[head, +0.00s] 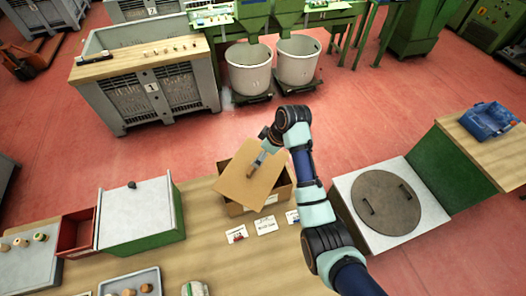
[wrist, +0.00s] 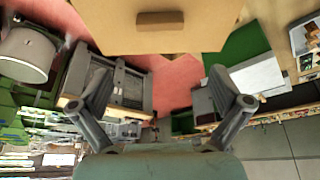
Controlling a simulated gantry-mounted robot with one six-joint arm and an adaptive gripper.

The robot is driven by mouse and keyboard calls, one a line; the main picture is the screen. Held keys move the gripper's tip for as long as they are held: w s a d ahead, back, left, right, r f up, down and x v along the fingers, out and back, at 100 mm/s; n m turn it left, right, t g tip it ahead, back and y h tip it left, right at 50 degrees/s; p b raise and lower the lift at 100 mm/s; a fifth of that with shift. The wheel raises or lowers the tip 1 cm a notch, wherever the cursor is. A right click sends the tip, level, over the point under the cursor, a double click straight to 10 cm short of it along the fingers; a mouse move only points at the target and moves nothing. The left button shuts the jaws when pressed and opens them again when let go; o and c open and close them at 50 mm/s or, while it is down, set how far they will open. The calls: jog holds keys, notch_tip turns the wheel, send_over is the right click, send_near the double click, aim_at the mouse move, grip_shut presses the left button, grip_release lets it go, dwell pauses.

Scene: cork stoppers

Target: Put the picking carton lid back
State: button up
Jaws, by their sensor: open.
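The brown picking carton (head: 236,209) stands on the wooden bench. Its flat cardboard lid (head: 242,188) lies askew and tilted over the carton's opening, leaving part of the dark inside visible at the right. A small brown handle block stands on the lid; in the wrist view the lid (wrist: 200,38) and its handle (wrist: 160,20) are at the top. My gripper (head: 262,150) is at the lid's far side, close to the handle. In the wrist view my gripper (wrist: 160,82) is open, with nothing between its fingers. Whether a finger touches the lid I cannot tell.
A green box with a white top (head: 138,208) and a red bin (head: 77,233) stand left of the carton. Cards (head: 266,226) lie in front of it. A tray (head: 131,285) is at the front edge. A round metal cover (head: 386,203) is at the right.

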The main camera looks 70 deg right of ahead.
jog(key=shift+r, duration=0.1)
dwell(0.3)
jog(key=w+a+r+t, duration=0.15)
jog(key=w+a, duration=0.25)
jog(key=a, duration=0.4)
jog(key=w+a+r+n+t+h, duration=0.1)
jog(key=w+a+r, duration=0.1)
jog(key=w+a, duration=0.45)
jog(key=w+a+r+t, duration=0.1)
jog(key=w+a+r, duration=0.1)
jog(key=a, duration=0.7)
jog(key=s+a+r+t, duration=0.1)
jog(key=a+r, duration=0.2)
jog(key=a, duration=0.4)
jog(key=s+a+r+t+y, duration=0.1)
jog(key=s+a+r+t, duration=0.1)
jog(key=a+r, duration=0.2)
jog(key=s+a+r+t, duration=0.1)
jog(key=a+r, duration=0.3)
jog(key=a, duration=0.7)
jog(key=shift+s+t+y, duration=0.3)
jog(key=shift+t, duration=0.15)
